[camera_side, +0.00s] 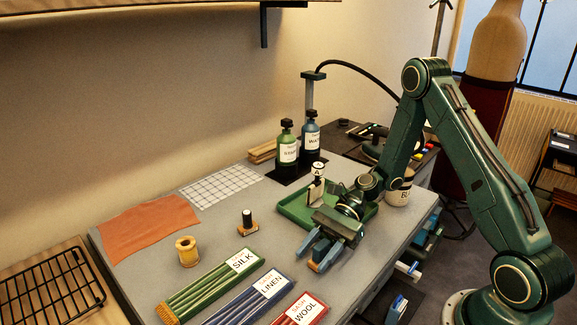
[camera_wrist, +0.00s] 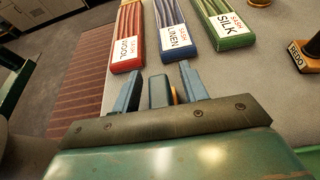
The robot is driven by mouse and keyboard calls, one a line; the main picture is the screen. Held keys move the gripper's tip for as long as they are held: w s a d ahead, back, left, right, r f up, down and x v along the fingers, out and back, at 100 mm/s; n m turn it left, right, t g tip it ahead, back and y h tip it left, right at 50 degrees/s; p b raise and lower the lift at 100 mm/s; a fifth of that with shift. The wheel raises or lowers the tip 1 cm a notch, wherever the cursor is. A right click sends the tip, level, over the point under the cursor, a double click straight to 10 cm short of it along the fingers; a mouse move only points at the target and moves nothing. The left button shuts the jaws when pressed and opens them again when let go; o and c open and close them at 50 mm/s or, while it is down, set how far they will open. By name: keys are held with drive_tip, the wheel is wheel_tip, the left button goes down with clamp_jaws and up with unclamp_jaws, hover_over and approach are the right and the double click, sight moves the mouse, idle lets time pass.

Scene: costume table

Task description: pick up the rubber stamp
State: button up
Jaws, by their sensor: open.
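The rubber stamp (camera_side: 247,225) stands upright on the grey table, with a black handle on a wooden-orange base. In the wrist view the stamp (camera_wrist: 299,55) is at the right edge, partly cut off, with a label reading REDO. My gripper (camera_side: 312,256) is open, low over the table in front of the green tray, to the right of the stamp and apart from it. In the wrist view my gripper (camera_wrist: 159,78) points toward the sash boxes, with the stamp well off to its right.
Sash boxes labelled silk (camera_side: 215,285), linen (camera_side: 245,300) and wool (camera_side: 298,312) lie along the front. A thread spool (camera_side: 187,252) stands left of the stamp. A green tray (camera_side: 293,210) and two bottles (camera_side: 287,150) are behind. The table between stamp and gripper is clear.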

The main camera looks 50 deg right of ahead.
sight(317, 248)
clamp_jaws()
drive_tip(key=shift+r, duration=0.2)
idle(0.3)
drive_tip(key=shift+r, duration=4.85)
